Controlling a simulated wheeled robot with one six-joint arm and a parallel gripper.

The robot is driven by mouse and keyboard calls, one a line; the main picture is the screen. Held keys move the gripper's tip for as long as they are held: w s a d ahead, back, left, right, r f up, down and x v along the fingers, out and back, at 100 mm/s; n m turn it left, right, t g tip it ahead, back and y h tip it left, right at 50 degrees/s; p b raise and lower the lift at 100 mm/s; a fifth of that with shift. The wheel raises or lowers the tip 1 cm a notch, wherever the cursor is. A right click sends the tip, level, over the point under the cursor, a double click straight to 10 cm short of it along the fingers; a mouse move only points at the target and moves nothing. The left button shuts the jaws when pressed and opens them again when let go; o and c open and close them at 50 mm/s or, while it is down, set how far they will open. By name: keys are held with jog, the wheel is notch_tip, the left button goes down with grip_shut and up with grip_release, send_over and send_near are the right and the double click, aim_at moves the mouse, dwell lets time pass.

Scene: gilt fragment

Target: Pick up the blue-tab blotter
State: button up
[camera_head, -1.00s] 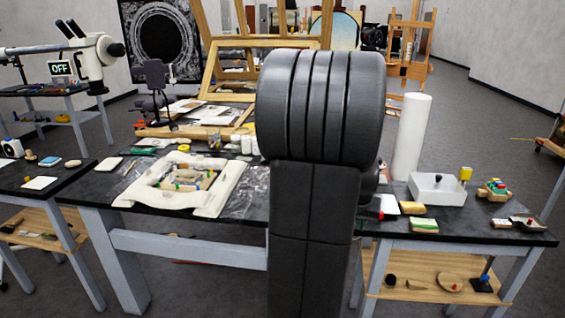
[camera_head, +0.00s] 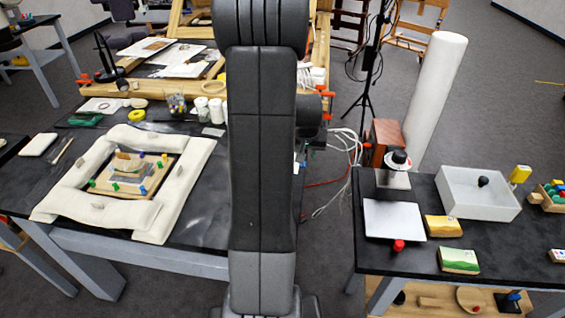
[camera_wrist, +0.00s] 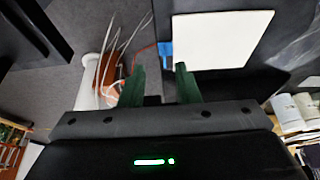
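The blue-tab blotter (camera_wrist: 222,38) shows in the wrist view as a flat white square on a dark tabletop. Its blue tab (camera_wrist: 165,52) sticks out on the left, at the table edge with grey floor beyond. My gripper (camera_wrist: 160,70) is open, with two green fingers apart and nothing between them. The tab appears just beyond the fingertips, in line with the gap; the remaining distance is hard to tell. In the head view my arm hides the gripper and most or all of the blotter.
A padded white frame (camera_head: 178,206) surrounds a fragment on the left table. The right table holds a white tray (camera_head: 470,203), a white plate (camera_head: 392,222) with a red knob, and yellow and green blocks. A tall white roll (camera_head: 436,95) and loose cables (camera_head: 343,150) stand between the tables.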

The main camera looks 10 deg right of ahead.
jog(key=shift+w+f, duration=0.45)
jog(key=shift+w, duration=0.2)
jog(key=shift+p+x, duration=0.6)
jog(key=shift+x, duration=1.35)
jog(key=shift+a, duration=0.1)
jog(key=shift+c, duration=0.2)
grip_shut()
